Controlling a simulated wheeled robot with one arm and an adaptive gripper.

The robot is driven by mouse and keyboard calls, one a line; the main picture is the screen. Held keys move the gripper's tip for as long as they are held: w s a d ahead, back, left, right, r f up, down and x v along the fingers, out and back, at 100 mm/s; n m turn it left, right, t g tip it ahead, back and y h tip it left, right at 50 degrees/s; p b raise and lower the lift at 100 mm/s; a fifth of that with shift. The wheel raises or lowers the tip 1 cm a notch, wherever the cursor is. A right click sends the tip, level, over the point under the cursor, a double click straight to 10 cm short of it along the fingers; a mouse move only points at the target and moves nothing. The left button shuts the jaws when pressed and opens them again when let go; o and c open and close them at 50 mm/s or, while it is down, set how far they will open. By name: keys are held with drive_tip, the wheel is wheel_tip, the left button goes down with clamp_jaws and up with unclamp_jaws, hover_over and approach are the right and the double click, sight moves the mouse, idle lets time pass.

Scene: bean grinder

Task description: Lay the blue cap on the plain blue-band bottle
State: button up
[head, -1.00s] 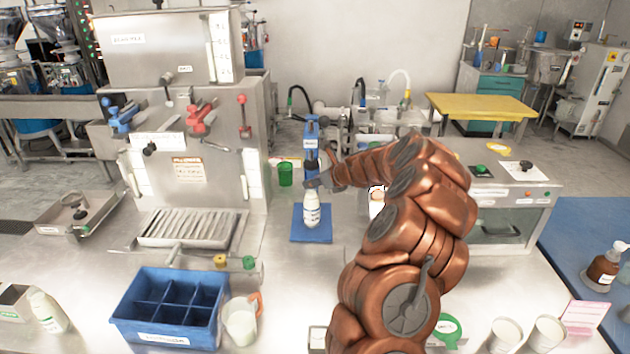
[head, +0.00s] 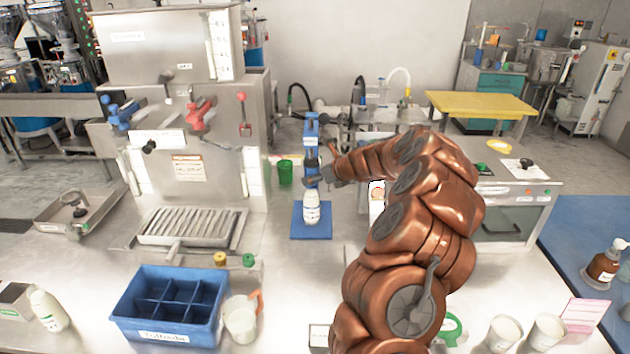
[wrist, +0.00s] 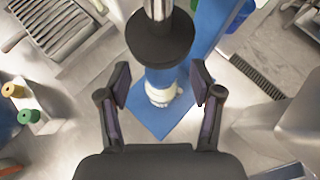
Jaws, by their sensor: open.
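A white bottle (head: 311,209) with a printed label stands upright on a blue mat (head: 322,234) below a blue press stand (head: 311,135). In the wrist view its white body (wrist: 160,97) shows below the press's dark round disc (wrist: 160,38). A blue piece (wrist: 161,76) shows between disc and white body; I cannot tell whether it is the blue cap or part of the stand. My gripper (wrist: 160,84) is open, its fingers apart on either side of this spot. In the head view it is at the bottle's top, partly hidden.
A blue divided bin (head: 170,325), a jug (head: 240,320) and another white bottle (head: 47,310) stand at the front left. A green cup (head: 285,173) is behind the mat. Two cups (head: 503,334) stand at the front right.

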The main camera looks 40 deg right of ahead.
drive_tip(key=b+v, duration=0.2)
drive_tip(key=v, duration=0.9)
drive_tip(key=s+a+r+n+g+y, duration=0.1)
drive_tip(key=s+a+n+g+y, duration=0.15)
drive_tip(key=a+n, duration=1.15)
drive_tip(key=s+a+n+g, duration=0.1)
drive_tip(key=s+a, duration=0.2)
drive_tip(key=a, duration=0.3)
drive_tip(key=s+a+f+n+g+y, duration=0.1)
drive_tip(key=s+a+n+g, duration=0.15)
drive_tip(key=a, duration=0.35)
drive_tip(key=s+a+n+g, duration=0.1)
drive_tip(key=s+a, duration=0.2)
drive_tip(key=a, duration=0.3)
drive_tip(key=s+a+f+n+g+h, duration=0.1)
drive_tip(key=s+a+n, duration=0.2)
drive_tip(key=s, duration=0.3)
drive_tip(key=s+a+f+n+g+h, duration=0.1)
drive_tip(key=s+a+f+n+g, duration=0.1)
drive_tip(key=s+a+n, duration=0.3)
drive_tip(key=s+d+f+n+g+h, duration=0.1)
drive_tip(key=s+n, duration=0.3)
drive_tip(key=s, duration=0.4)
drive_tip(key=s+d+f+n+g+h, duration=0.1)
drive_tip(key=s+d+n+h, duration=0.1)
drive_tip(key=s, duration=0.7)
drive_tip(key=shift+d+f+n+g, duration=0.4)
drive_tip(key=shift+d+n, duration=0.45)
drive_tip(key=shift+d, duration=0.05)
